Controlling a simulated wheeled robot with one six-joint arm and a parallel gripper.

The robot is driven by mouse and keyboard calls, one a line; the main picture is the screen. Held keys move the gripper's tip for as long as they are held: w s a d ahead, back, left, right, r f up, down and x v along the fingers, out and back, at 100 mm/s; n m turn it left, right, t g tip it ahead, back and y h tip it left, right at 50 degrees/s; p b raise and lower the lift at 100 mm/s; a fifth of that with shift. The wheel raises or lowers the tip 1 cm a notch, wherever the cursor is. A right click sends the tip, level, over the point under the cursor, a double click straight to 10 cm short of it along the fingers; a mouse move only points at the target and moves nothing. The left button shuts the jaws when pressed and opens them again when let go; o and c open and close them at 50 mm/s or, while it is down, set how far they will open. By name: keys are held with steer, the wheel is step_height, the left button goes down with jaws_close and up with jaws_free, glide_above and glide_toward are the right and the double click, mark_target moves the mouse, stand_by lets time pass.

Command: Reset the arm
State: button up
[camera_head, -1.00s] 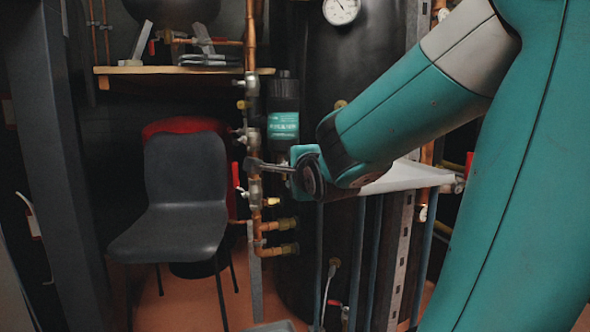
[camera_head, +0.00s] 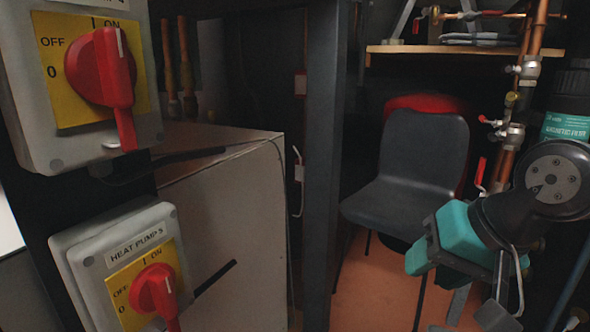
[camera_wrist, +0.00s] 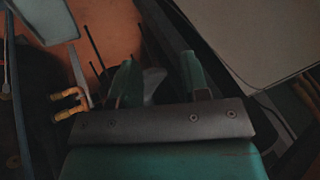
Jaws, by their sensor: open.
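My gripper (camera_wrist: 158,75) shows in the wrist view as two teal fingers standing apart, with nothing held between them. In the head view, the teal and dark end of my arm is at the lower right, in front of the floor and to the right of the grey chair (camera_head: 424,150). The fingertips are hard to make out there. Two rotary switches are at the left of the head view: an upper red handle (camera_head: 100,68) on a yellow plate and a lower one (camera_head: 155,292) labelled for heat pumps. My gripper is well apart from both.
A pale cabinet (camera_head: 228,225) stands behind the switches, with a dark post (camera_head: 322,150) to its right. Copper pipes with valves (camera_head: 515,135) and a wooden shelf (camera_head: 450,50) are at the right.

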steer(key=s+a+r+n+g+p, duration=0.4)
steer(key=s+a+n+g, duration=0.2)
steer(key=s+n, duration=0.4)
step_height(320, 180, up, 35)
steer(key=p, duration=3.5)
steer(key=shift+w+t+y, duration=0.15)
steer(key=shift+t+y, duration=0.15)
